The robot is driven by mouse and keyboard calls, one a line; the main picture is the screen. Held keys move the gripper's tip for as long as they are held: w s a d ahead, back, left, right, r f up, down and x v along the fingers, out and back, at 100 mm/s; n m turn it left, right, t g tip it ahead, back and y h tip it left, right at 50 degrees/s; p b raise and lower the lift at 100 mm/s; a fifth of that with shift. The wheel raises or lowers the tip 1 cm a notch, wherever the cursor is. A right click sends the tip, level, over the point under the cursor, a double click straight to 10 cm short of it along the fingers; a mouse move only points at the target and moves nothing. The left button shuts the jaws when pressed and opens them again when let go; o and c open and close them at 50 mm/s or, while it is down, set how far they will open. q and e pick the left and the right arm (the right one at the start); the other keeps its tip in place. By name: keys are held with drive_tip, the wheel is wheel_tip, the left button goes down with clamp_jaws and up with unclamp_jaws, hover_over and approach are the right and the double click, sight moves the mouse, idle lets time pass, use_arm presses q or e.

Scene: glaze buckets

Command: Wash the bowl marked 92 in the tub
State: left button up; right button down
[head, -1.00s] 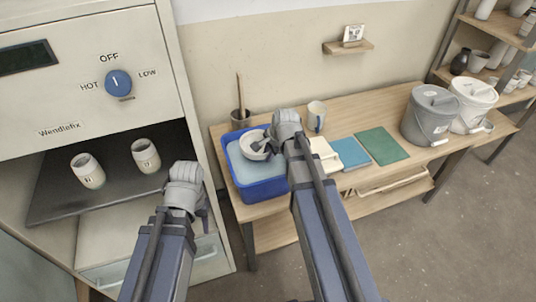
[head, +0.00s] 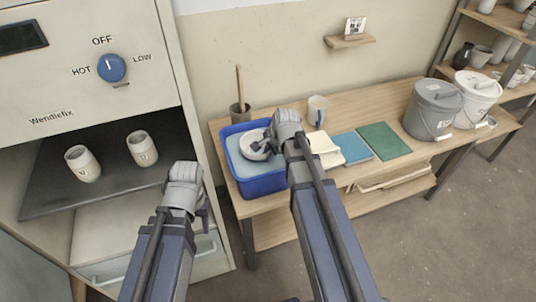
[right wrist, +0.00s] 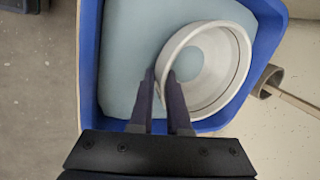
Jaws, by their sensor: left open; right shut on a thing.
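A pale grey-white bowl (head: 249,153) is inside the blue tub (head: 262,187) on the wooden table. My right gripper (head: 269,146) is over the tub and shut on the bowl's rim. In the right wrist view the fingers (right wrist: 163,84) pinch the wall of the bowl (right wrist: 210,58) on its left side. The bowl is against pale blue water (right wrist: 130,45) in the tub (right wrist: 88,80). I cannot see a number on the bowl. My left gripper (head: 203,213) is open and empty, in front of the cabinet.
Two pale cups (head: 83,163) (head: 142,149) stand on the cabinet's dark shelf (head: 105,190). A brown pot (head: 240,118) with a stick stands behind the tub, and a mug (head: 317,111) to its right. Cloths or boards (head: 384,141) lie right of the tub, then grey and white buckets (head: 432,112) (head: 476,98).

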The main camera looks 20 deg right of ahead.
wheel_tip(320, 180, down, 4)
drive_tip(key=b, duration=0.3)
drive_tip(key=shift+r, duration=0.25)
drive_tip(key=shift+a, duration=0.2)
drive_tip(key=shift+a, duration=0.4)
drive_tip(key=shift+d, duration=0.15)
drive_tip(key=shift+d, duration=1.05)
